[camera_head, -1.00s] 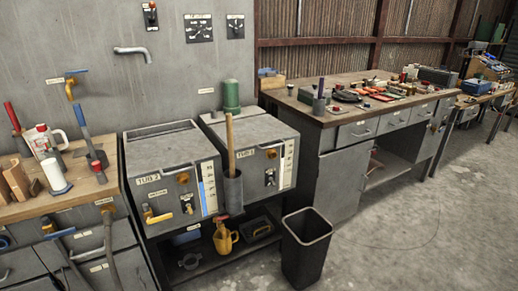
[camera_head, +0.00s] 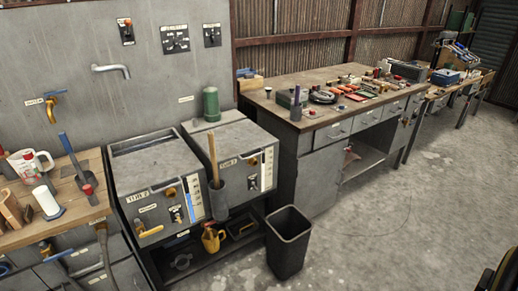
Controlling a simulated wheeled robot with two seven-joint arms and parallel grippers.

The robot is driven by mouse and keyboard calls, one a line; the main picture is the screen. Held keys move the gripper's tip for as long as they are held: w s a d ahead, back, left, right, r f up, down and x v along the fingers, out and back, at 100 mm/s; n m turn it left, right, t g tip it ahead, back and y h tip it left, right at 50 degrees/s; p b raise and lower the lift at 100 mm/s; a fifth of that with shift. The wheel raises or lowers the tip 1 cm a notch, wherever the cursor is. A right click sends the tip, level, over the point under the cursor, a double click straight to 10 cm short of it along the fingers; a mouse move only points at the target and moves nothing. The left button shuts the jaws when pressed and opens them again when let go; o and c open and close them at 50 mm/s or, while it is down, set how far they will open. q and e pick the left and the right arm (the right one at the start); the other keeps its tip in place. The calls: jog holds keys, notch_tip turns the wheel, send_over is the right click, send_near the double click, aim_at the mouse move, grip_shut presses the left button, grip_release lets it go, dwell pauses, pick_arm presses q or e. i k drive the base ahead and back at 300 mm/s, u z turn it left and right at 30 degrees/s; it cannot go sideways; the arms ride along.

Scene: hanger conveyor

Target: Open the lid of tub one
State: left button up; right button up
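Two grey box-shaped tubs stand side by side on a dark stand. The left tub (camera_head: 157,190) has a label that looks like TUB 2, a yellow lever and a blue level strip on its front. The right tub (camera_head: 235,155) has a similar front; its label is too small to read surely, so I cannot tell for certain which is tub one. Both tops look flat and shut, with a dark recess at the back of the left one. A grey holder with a wooden-handled tool (camera_head: 213,160) hangs between the fronts.
A black bin (camera_head: 288,240) stands on the floor before the right tub. A green cylinder (camera_head: 211,104) stands behind it. A wooden bench (camera_head: 90,210) is at left, a cluttered workbench (camera_head: 285,110) at right. The concrete floor at right is clear. A dark, yellow-edged shape (camera_head: 500,275) is cut off lower right.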

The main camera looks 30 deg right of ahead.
aim_at(232, 140)
jog(key=z, duration=0.9)
jog(key=i, duration=1.35)
jog(key=u, duration=0.3)
